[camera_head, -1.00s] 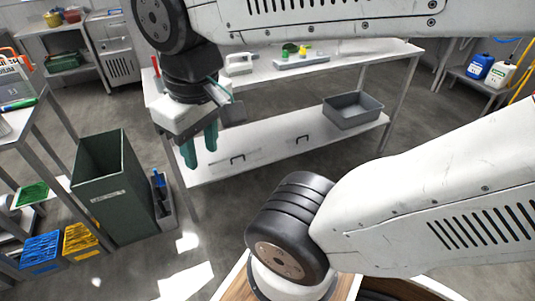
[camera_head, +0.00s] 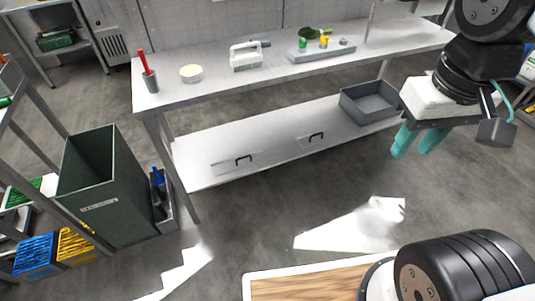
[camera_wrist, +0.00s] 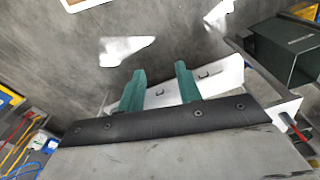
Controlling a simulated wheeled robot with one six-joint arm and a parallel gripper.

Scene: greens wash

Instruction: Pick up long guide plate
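Two thin, pale flat plates with black bar handles lie on the lower shelf of the steel table. The left plate (camera_head: 225,166) looks longer than the right plate (camera_head: 305,143); I cannot tell for certain which is the long guide plate. Their handles also show small in the wrist view, beyond my fingers. My gripper (camera_head: 412,148) hangs in front of the table, right of both plates and apart from them. Its two teal fingers point down. In the wrist view my gripper (camera_wrist: 159,68) is open, with nothing between the fingers.
A grey bin (camera_head: 372,105) stands at the right of the lower shelf (camera_head: 275,150). The tabletop above holds a red-handled tool in a cup (camera_head: 150,80), a white jug (camera_head: 246,57) and a grey tray (camera_head: 318,52). A tall green bin (camera_head: 105,190) stands at the left. The floor in front is clear.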

